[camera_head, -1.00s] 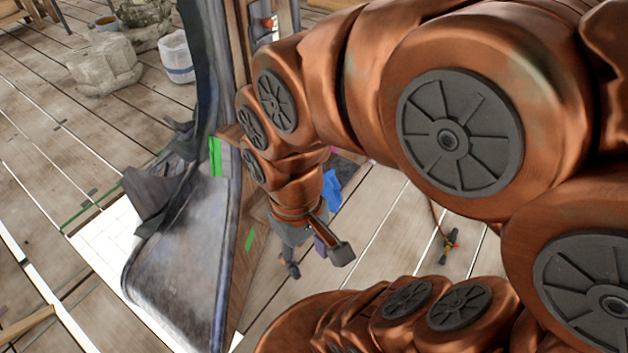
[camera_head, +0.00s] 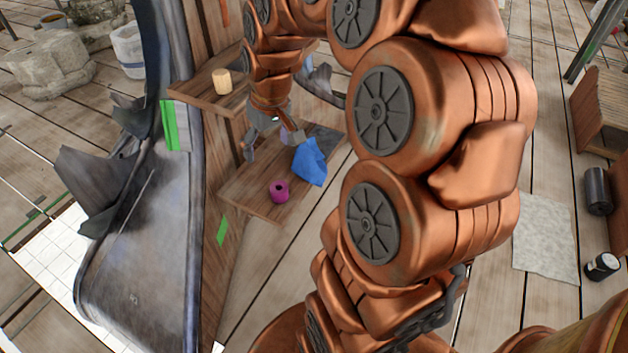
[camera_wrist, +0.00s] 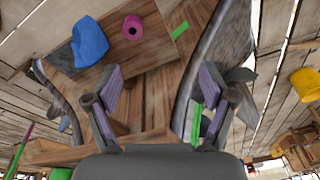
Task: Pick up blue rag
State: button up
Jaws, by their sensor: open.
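The blue rag (camera_head: 310,162) lies crumpled on the lower wooden shelf (camera_head: 246,200), near its right end in the head view. It also shows at the upper left of the wrist view (camera_wrist: 90,42). My gripper (camera_head: 268,143) is to the left of the rag in the head view, pointing down. In the wrist view my gripper (camera_wrist: 160,82) has its fingers spread wide with nothing between them. The rag is outside the fingers, beyond the left one. The rag is mostly unhidden.
A magenta roll (camera_head: 279,190) sits beside the rag on the same shelf. A higher shelf (camera_head: 200,96) holds a small wooden cylinder (camera_head: 221,82). A curved grey metal sheet (camera_head: 150,250) rises at the left. A yellow bucket (camera_wrist: 306,84) shows in the wrist view.

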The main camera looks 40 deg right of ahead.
jog(key=w+d+f+m+t+b, duration=0.1)
jog(key=w+d+f+b, duration=0.3)
jog(key=d+f+b, duration=0.45)
jog(key=m+h+b, duration=0.1)
jog(key=h+b, duration=0.1)
jog(key=b, duration=0.4)
send_over(312, 169)
jog(key=s, duration=0.2)
jog(key=shift+t, duration=0.4)
jog(key=shift+s+a+f, duration=0.1)
jog(key=shift+a+f, duration=0.1)
jog(key=shift+f, duration=4.25)
jog(key=shift+s+a+f, duration=0.1)
jog(key=shift+a+f, duration=0.05)
jog(key=shift+f, duration=4.3)
jog(key=shift+w+f, duration=0.1)
jog(key=shift+x, duration=1.3)
jog(key=shift+f, duration=0.1)
grip_shut()
